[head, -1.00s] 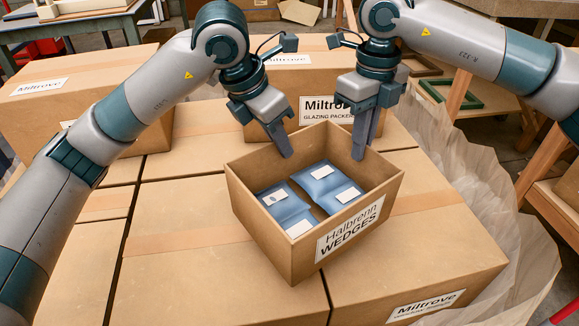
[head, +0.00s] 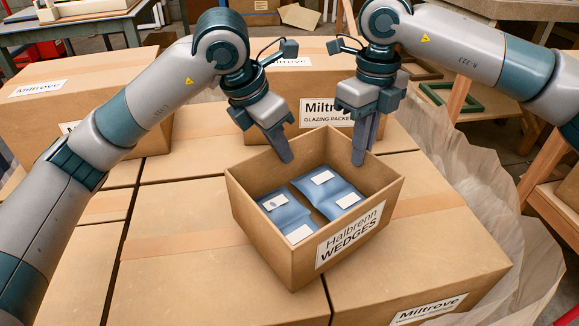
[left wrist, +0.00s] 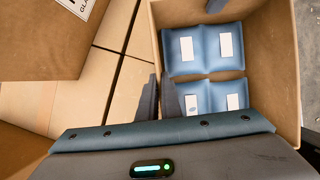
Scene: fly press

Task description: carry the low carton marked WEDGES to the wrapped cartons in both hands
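The low open carton marked WEDGES (head: 272,242) is over the tops of the wrapped cartons (head: 178,287), with several blue packs (head: 326,191) inside. I cannot tell whether it touches them. My left gripper (head: 286,152) is shut on its back-left wall, one finger inside and one outside. The left wrist view shows the fingers (left wrist: 160,97) close together at the rim of the carton (left wrist: 156,45). My right gripper (head: 361,152) is shut on the back-right wall; its outer finger is partly hidden.
Taller cartons marked Miltrove stand behind (head: 312,124) and at the left (head: 32,105). Loose clear wrap (head: 470,185) stands around the right side. A wooden rack (head: 545,185) is at the right. A workbench (head: 85,28) is at the back left.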

